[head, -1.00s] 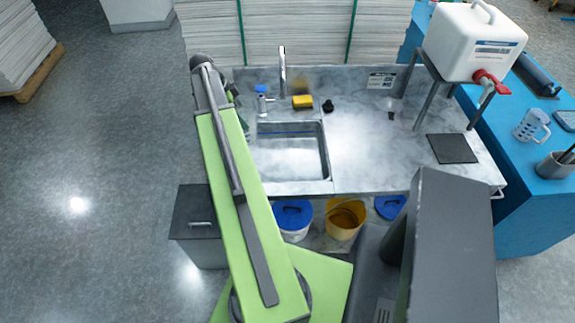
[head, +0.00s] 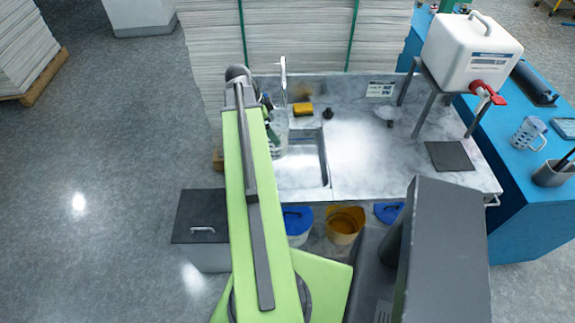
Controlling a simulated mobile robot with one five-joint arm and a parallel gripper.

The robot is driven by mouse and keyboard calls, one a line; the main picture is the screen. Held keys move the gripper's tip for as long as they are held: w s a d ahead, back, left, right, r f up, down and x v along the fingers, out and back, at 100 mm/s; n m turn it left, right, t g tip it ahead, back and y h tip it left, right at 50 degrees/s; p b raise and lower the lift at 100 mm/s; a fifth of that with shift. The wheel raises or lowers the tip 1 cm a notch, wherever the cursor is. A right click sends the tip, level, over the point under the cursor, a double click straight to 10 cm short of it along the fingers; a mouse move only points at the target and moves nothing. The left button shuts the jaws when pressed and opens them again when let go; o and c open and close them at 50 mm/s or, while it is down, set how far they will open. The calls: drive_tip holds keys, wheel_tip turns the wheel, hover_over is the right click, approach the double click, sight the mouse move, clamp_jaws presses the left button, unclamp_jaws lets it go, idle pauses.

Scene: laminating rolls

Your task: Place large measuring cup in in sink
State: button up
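A clear measuring cup (head: 279,136) shows just right of my arm's end, over the left part of the sink. My gripper (head: 269,120) is mostly hidden behind the arm. It appears to be shut on the cup, but the fingers are hard to make out. The sink (head: 305,175) is a steel basin set in the grey marbled counter. Its right part is visible and looks empty; its left part is covered by my arm and the cup.
A tap (head: 283,78), yellow sponge (head: 303,109) and dark stopper (head: 328,113) stand behind the sink. A white water container (head: 470,50) stands on a rack at right. Another clear measuring cup (head: 528,133) sits on the blue bench (head: 520,205). The counter right of the sink is mostly clear.

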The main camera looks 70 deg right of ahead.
sight(284, 149)
wheel_tip(284, 149, down, 13)
drive_tip(key=b, duration=1.2)
drive_tip(key=shift+f, duration=0.2)
drive_tip(key=shift+s+r, duration=0.1)
drive_tip(key=shift+r, duration=0.1)
drive_tip(key=shift+s+d, duration=0.25)
drive_tip(key=shift+s, duration=0.05)
drive_tip(key=s+d, duration=0.2)
drive_tip(key=shift+s, duration=0.35)
drive_tip(key=shift+w+a+f+b, duration=0.1)
drive_tip(key=shift+a+f+b, duration=0.05)
drive_tip(key=shift+f+b, duration=0.5)
drive_tip(key=shift+f, duration=0.15)
drive_tip(key=o, duration=1.7)
